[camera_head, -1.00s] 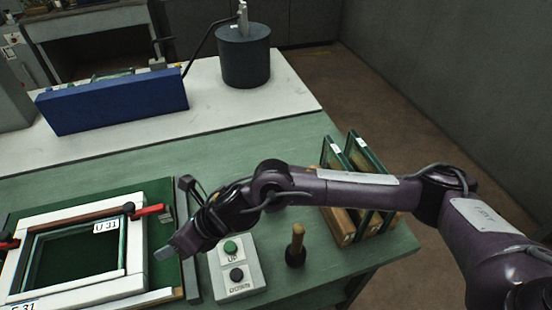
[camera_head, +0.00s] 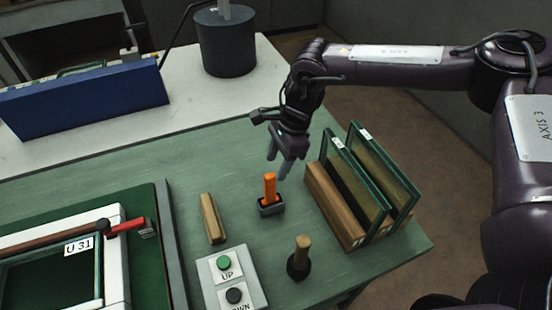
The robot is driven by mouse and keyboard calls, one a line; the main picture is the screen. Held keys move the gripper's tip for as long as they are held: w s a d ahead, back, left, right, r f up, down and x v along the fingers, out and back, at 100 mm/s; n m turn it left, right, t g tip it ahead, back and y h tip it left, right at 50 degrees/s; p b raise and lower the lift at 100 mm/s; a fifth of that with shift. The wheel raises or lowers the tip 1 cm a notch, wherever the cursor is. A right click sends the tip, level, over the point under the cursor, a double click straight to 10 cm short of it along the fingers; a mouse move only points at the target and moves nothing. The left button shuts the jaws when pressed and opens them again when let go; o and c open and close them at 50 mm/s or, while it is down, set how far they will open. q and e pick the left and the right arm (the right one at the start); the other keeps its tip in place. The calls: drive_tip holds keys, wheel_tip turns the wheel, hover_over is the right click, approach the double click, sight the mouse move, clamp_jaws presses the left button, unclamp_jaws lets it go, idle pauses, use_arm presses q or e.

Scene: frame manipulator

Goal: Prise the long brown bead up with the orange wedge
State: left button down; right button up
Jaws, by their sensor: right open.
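The orange wedge (camera_head: 269,186) stands upright in a small dark holder (camera_head: 271,208) on the green bench. My right gripper (camera_head: 279,163) hangs just above and slightly right of the wedge, fingers pointing down, open and empty. The long brown bead (camera_head: 45,240) lies along the top side of the white frame (camera_head: 117,275) at the lower left. A red-handled clamp (camera_head: 127,226) with a dark knob sits at the bead's right end. The bead's left end is out of view. My left gripper is not in view.
A wooden block (camera_head: 213,218) and the UP/DOWN button box (camera_head: 230,281) lie between frame and holder. A wooden-handled tool (camera_head: 300,258) stands nearer the front edge. A wooden rack (camera_head: 333,205) with glass panes stands close right of the gripper. A blue box (camera_head: 85,98) is behind.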

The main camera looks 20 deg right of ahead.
sight(271, 184)
drive_tip(key=b+x, duration=0.2)
drive_tip(key=x, duration=0.1)
drive_tip(key=s+b+x, duration=0.1)
drive_tip(key=b+x, duration=0.1)
drive_tip(key=shift+f, duration=0.15)
drive_tip(key=shift+b+x, duration=0.55)
drive_tip(key=shift+x, duration=0.3)
drive_tip(key=shift+s+a+f, duration=0.15)
drive_tip(key=shift+a+f, duration=0.05)
drive_tip(key=shift+f, duration=0.05)
drive_tip(key=shift+f+b, duration=0.15)
drive_tip(key=shift+b, duration=0.2)
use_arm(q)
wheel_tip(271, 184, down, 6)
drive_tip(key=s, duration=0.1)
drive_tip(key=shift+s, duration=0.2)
use_arm(e)
drive_tip(key=shift+a+f, duration=0.1)
